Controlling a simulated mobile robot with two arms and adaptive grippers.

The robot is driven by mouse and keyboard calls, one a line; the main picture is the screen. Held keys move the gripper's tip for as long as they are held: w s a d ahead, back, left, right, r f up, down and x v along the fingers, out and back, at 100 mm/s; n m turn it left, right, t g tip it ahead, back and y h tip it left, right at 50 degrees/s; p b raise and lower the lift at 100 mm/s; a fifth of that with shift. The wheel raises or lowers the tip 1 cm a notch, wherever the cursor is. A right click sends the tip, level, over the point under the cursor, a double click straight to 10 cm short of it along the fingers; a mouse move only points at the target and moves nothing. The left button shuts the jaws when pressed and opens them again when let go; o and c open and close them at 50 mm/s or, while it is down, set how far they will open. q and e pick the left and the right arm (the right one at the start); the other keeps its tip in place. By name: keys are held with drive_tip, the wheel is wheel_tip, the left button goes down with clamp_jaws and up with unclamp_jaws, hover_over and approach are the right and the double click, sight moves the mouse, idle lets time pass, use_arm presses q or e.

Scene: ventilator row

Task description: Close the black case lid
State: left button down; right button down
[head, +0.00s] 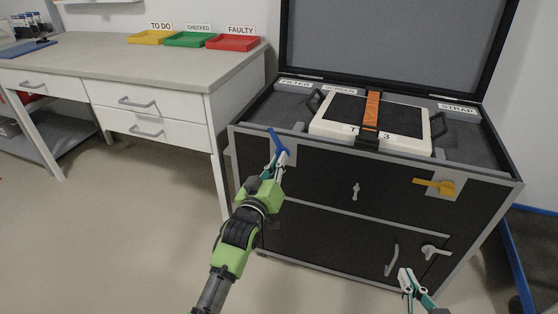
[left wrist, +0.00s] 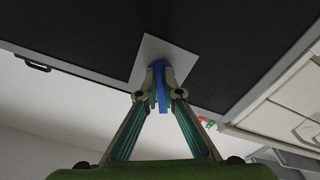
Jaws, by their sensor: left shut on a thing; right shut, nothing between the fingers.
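The black case (head: 320,185) stands at the right with its lid (head: 390,40) open and upright at the back. A white-and-black device (head: 400,142) lies inside under an orange strap (head: 372,108). A blue latch lever (head: 274,138) sits on a grey plate at the front left. My left gripper (head: 279,157) is shut on it; the left wrist view shows the fingers (left wrist: 159,98) closed around the blue lever (left wrist: 159,72). A yellow latch lever (head: 432,186) is at the front right. My right gripper (head: 409,282) is shut and empty, low before the case front.
A workbench (head: 120,62) with drawers stands at the left. It bears yellow (head: 149,38), green (head: 188,40) and red (head: 232,43) trays. Handles (head: 391,260) stick out from the case front. The floor (head: 110,230) at front left is clear.

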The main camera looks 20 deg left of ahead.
use_arm(q)
drive_tip(key=shift+s+a+f+g, duration=0.15)
drive_tip(key=shift+f+g, duration=0.25)
drive_tip(key=shift+f, duration=1.1)
drive_tip(key=c, duration=2.5)
unclamp_jaws()
drive_tip(key=shift+a, duration=0.1)
drive_tip(key=shift+w+r, duration=0.1)
drive_tip(key=shift+w, duration=0.1)
drive_tip(key=s, duration=1.2)
drive_tip(key=shift+s+r, duration=0.1)
drive_tip(key=shift+r, duration=0.05)
